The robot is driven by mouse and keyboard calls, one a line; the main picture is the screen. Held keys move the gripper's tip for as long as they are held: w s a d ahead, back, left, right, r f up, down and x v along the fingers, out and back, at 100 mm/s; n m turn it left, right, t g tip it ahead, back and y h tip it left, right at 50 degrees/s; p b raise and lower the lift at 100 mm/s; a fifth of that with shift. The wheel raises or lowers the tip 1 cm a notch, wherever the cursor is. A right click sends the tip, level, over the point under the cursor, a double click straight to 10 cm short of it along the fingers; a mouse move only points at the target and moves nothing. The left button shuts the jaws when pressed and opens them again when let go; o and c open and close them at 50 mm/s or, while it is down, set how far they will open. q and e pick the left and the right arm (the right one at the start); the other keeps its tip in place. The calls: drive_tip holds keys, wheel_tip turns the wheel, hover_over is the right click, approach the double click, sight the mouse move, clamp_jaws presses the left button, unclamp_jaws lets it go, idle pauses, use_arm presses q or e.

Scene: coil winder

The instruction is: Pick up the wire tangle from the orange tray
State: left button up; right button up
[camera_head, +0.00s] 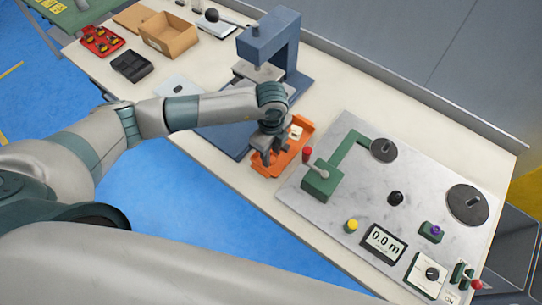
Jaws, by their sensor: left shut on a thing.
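The orange tray (263,172) lies on the white bench near its front edge, between a blue press and a grey marble-look panel. My left gripper (271,157) points down into the tray. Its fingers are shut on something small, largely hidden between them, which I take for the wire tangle. I cannot make out the tangle's shape. A small whitish object (297,133) lies at the tray's far end, beside the gripper. My right gripper is not in view.
The blue press (270,40) stands just behind the tray. The panel (330,225) on the right carries a green arm with a red knob (307,153), dark discs and a meter. A cardboard box (168,35), a black holder (131,66) and a red tray (100,41) stand far left.

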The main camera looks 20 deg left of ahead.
use_arm(q)
wheel_tip(320, 180, up, 8)
drive_tip(key=b, duration=0.2)
drive_tip(key=shift+f+b, duration=0.25)
drive_tip(key=shift+b, duration=0.05)
drive_tip(key=shift+r, duration=0.55)
